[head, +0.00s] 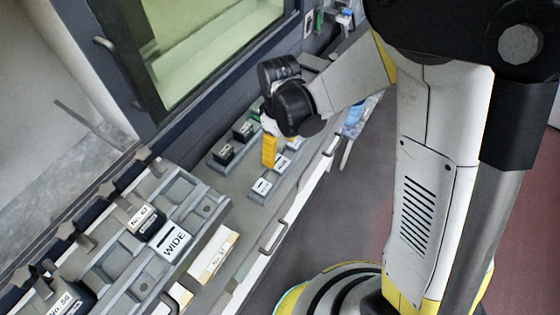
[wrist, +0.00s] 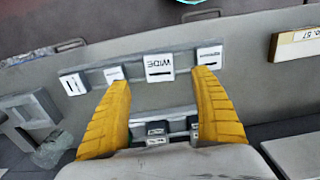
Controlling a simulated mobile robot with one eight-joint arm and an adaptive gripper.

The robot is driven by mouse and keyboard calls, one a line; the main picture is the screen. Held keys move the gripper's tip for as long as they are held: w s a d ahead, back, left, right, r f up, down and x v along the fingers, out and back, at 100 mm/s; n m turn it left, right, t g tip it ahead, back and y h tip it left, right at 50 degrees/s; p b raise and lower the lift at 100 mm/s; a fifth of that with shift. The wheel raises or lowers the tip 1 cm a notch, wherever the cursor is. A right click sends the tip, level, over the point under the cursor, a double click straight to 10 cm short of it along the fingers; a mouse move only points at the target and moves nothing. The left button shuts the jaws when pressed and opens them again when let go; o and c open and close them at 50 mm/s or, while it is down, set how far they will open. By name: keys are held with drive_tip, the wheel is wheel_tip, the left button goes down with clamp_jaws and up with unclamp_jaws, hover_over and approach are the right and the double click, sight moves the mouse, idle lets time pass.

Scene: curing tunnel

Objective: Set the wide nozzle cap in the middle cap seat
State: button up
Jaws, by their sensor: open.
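My gripper (wrist: 162,100) is open, with two ridged yellow fingers and nothing between the tips. In the head view it (head: 269,152) hangs over a small grey rack. A white WIDE plate (wrist: 158,68) lies on that rack's edge strip, between the fingers in the wrist view. Small dark blocks with white labels (wrist: 155,129) sit behind it, partly hidden; I cannot tell which is the wide nozzle cap. In the head view a larger grey rack (head: 205,212) at the lower left carries another WIDE plate (head: 174,240) before a dark numbered block (head: 147,221). The middle cap seat is not clearly identifiable.
A cream numbered block (head: 213,255) lies between the larger rack and the bench's front edge; it also shows in the wrist view (wrist: 296,46). Handles (head: 273,238) line the bench front. A dark-framed window (head: 205,40) stands behind. Bare bench lies between the racks.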

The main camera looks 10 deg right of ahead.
sight(280, 163)
wheel_tip(280, 163, down, 8)
drive_tip(key=b, duration=0.5)
drive_tip(key=shift+b, duration=0.35)
drive_tip(key=shift+r, duration=0.1)
drive_tip(key=c, duration=1.3)
wheel_tip(280, 163, up, 6)
drive_tip(key=p, duration=0.4)
drive_tip(key=shift+r, duration=0.15)
drive_tip(key=shift+c, duration=0.3)
drive_tip(key=shift+w, duration=0.1)
